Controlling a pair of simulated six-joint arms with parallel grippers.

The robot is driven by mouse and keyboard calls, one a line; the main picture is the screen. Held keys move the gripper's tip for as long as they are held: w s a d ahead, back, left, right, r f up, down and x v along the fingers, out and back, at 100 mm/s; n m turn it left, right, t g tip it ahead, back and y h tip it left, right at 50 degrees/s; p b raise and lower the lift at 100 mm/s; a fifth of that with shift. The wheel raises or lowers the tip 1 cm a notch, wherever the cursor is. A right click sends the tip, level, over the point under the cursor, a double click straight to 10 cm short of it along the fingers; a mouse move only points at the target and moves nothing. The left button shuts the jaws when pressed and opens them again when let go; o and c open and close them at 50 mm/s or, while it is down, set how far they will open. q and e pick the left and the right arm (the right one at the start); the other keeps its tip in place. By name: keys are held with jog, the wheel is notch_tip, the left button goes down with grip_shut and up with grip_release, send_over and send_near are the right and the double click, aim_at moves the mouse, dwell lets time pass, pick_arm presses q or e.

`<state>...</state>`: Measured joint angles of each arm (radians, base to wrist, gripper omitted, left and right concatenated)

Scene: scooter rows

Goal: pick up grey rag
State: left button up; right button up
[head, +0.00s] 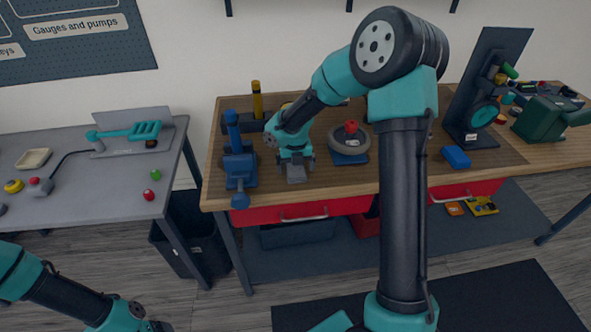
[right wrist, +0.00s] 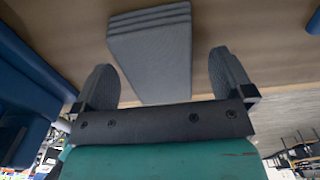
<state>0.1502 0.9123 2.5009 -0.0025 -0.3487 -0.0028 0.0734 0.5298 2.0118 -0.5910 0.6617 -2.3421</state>
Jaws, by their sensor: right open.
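The grey rag (head: 296,174) lies folded in flat layers on the wooden bench top, and my right gripper partly covers it in the head view. In the right wrist view the rag (right wrist: 155,55) shows large, its body between the lines of the two fingers and its layered edge beyond them. My right gripper (head: 296,161) is low over the bench at the rag. Its two fingers stand apart in the right wrist view (right wrist: 165,82), with nothing gripped. Whether a finger touches the rag I cannot tell. Of my left arm only links show at the bottom left.
A blue vise (head: 240,165) stands close left of the rag. A grey ring-shaped thing with a red knob (head: 349,140) is to the right. A blue block (head: 456,157) and a green machine (head: 548,118) stand further right. The bench's front edge is close below the rag.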

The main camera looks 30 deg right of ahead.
jog(key=shift+f, duration=0.35)
jog(key=shift+c, duration=0.2)
jog(key=c, duration=1)
jog(key=shift+o, duration=0.2)
jog(key=shift+r, duration=0.1)
jog(key=shift+r, duration=0.45)
notch_tip(320, 180, up, 3)
jog(key=shift+f, duration=0.15)
jog(key=s+a+r, duration=0.1)
jog(key=s+a, duration=0.7)
jog(key=s, duration=0.5)
jog(key=shift+s+a, duration=0.2)
jog(key=shift+s, duration=0.15)
jog(key=shift+r, duration=0.1)
